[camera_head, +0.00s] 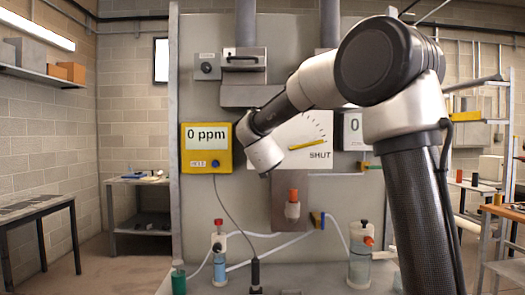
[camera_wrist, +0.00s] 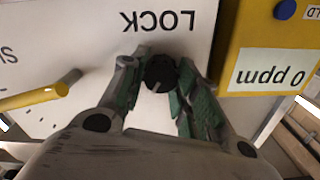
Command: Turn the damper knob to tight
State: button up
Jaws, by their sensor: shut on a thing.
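In the wrist view, a round black knob (camera_wrist: 158,72) sits on a white plate, beside the upside-down word LOCK. My gripper (camera_wrist: 157,85) has its green-padded fingers on either side of this knob and is shut on it. A yellow pointer (camera_wrist: 48,93) on the same plate lies to the left, apart from the fingers. In the head view, the pointer (camera_head: 308,144) lies near the word SHUT on the white dial plate (camera_head: 290,131). My wrist hides the knob and fingers there. I cannot read any mark for tight.
A yellow meter (camera_head: 206,147) reading 0 ppm is close beside my gripper; it also shows in the wrist view (camera_wrist: 270,50). A metal box (camera_head: 244,65) is above. An orange-capped fitting (camera_head: 293,203) and a bench with bottles (camera_head: 220,258) are below.

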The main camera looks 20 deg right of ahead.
jog(key=shift+d+f+m, duration=0.1)
jog(key=shift+f+m, duration=0.05)
jog(key=shift+m, duration=3.95)
jog(key=shift+f+m, duration=0.1)
jog(key=shift+m, duration=4)
jog(key=o, duration=1)
jog(key=shift+s, duration=0.1)
